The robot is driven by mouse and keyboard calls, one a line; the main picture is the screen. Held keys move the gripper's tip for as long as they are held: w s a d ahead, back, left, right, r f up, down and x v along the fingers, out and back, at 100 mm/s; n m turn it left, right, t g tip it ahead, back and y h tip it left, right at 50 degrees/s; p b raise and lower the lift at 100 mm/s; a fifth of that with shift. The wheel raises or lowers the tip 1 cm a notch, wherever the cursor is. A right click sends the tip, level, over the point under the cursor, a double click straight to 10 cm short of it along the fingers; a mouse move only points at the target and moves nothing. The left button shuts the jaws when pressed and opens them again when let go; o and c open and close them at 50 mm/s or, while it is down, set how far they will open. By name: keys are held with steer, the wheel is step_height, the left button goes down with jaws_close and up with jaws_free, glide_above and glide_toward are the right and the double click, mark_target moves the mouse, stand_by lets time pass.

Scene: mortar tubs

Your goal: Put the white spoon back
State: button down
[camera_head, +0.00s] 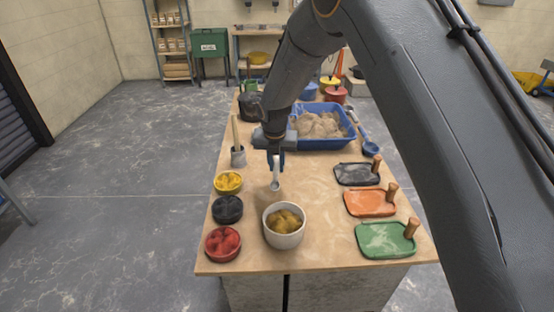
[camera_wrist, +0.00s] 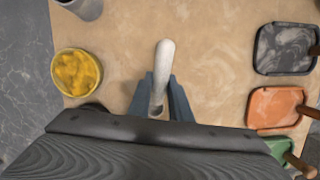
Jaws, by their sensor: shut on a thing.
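The white spoon (camera_head: 275,176) hangs from my gripper (camera_head: 276,161) above the middle of the table. My gripper is shut on it, its small end pointing down. In the wrist view the spoon (camera_wrist: 162,66) stands between the two blue-grey fingers (camera_wrist: 161,97). A white bowl (camera_head: 283,238) of mustard-brown stuff stands nearer, in front of the spoon. A grey cup (camera_head: 238,158) with a wooden handle in it stands to the left of my gripper. I cannot tell whether the spoon touches the table.
Yellow (camera_head: 228,182), black (camera_head: 228,209) and red (camera_head: 223,243) tubs line the left edge. A blue tub (camera_head: 345,140) of sand and a blue ladle (camera_head: 370,149) are behind.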

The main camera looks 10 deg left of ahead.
steer(key=shift+w+f, duration=0.1)
steer(key=shift+f, duration=0.15)
steer(key=shift+s+b+x, duration=0.2)
steer(key=shift+b+x, duration=0.35)
steer(key=shift+x, duration=0.35)
steer(key=shift+s+b+x, duration=0.25)
steer(key=shift+b+x, duration=0.25)
steer(key=shift+x, duration=0.45)
steer(key=shift+f, duration=0.4)
steer(key=c, duration=1.5)
jaws_free()
steer(key=shift+c, duration=0.2)
